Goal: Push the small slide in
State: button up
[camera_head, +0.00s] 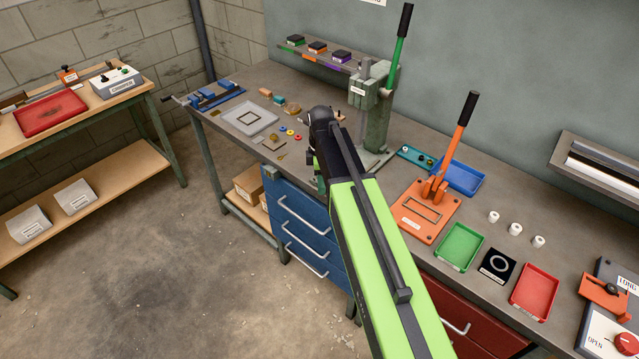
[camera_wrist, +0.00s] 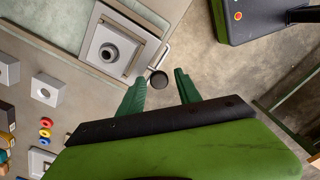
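In the wrist view, a grey square block (camera_wrist: 97,45) with a dark round recess sits on the press base (camera_wrist: 152,10). A thin bent metal rod (camera_wrist: 163,54) with a round black knob (camera_wrist: 158,80) sticks out beside it. I cannot tell for certain which part is the small slide. My gripper (camera_wrist: 161,76) has two green fingers spread apart, with the knob showing between their tips; contact cannot be told. In the head view, the grey-green press (camera_head: 377,115) with its long handle stands behind my arm, which hides the block and knob.
Blue drawers (camera_head: 300,225) are under the bench edge beside my arm. An orange lever press (camera_head: 425,212), a green tray (camera_head: 461,246) and a red tray (camera_head: 534,291) stand to the right. A pale tray (camera_head: 245,117) lies left. Open floor (camera_head: 170,270) is in front of the bench.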

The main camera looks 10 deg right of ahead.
grip_shut()
dwell(1.2)
